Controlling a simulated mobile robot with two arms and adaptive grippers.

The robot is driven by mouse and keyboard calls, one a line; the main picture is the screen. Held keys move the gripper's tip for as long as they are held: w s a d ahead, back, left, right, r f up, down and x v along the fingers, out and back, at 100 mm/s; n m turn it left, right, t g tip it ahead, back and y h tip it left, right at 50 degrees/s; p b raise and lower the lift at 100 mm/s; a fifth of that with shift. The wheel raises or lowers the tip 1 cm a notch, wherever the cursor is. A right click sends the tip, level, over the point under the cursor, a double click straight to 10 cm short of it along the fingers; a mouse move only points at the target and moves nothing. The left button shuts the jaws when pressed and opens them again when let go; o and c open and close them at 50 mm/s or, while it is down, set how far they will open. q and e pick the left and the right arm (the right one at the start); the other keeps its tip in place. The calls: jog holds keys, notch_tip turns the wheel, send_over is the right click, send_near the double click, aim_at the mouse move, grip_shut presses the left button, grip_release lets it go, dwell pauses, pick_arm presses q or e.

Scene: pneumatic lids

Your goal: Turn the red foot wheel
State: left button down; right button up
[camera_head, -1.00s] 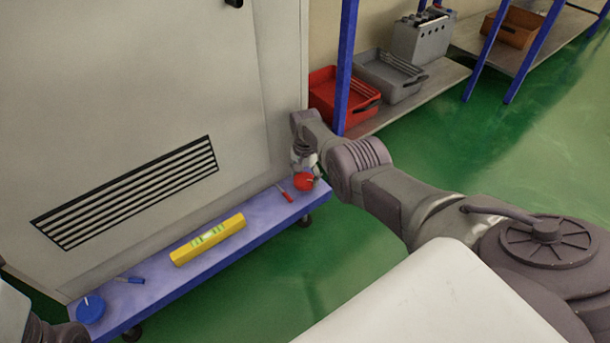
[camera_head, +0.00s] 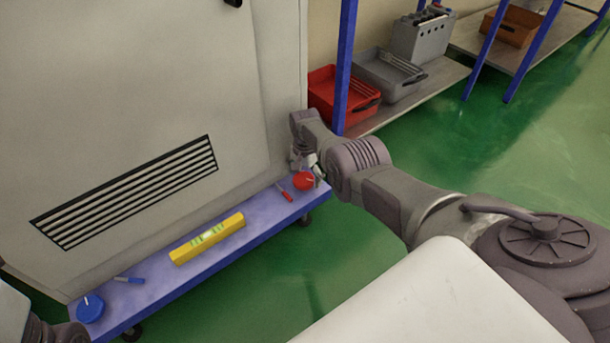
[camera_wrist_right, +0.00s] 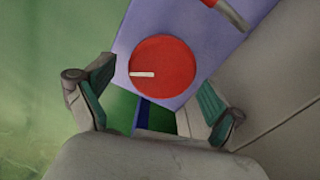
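The red foot wheel (camera_head: 304,181) is a round red disc with a white mark, at the right end of the blue bench (camera_head: 262,204). In the right wrist view the red wheel (camera_wrist_right: 162,67) shows whole, its white mark pointing left. My right gripper (camera_head: 312,170) is close to the wheel in the head view. In the right wrist view my right gripper (camera_wrist_right: 150,92) is open, its two fingers spread wide at the lower left and lower right of the wheel, with nothing between them. My left gripper (camera_head: 62,335) shows only in part at the lower left edge.
A red-handled tool (camera_head: 284,192) lies beside the wheel. A yellow level (camera_head: 207,238), a blue tool (camera_head: 129,280) and a blue wheel (camera_head: 90,308) are along the bench. A grey cabinet (camera_head: 150,100) stands behind. A blue shelf post (camera_head: 346,70) rises near my right arm.

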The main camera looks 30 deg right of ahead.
aim_at(305, 177)
jog(key=shift+r, duration=0.1)
jog(key=shift+w+r, duration=0.15)
jog(key=shift+r, duration=0.6)
notch_tip(305, 177, up, 10)
jog(key=shift+r, duration=0.2)
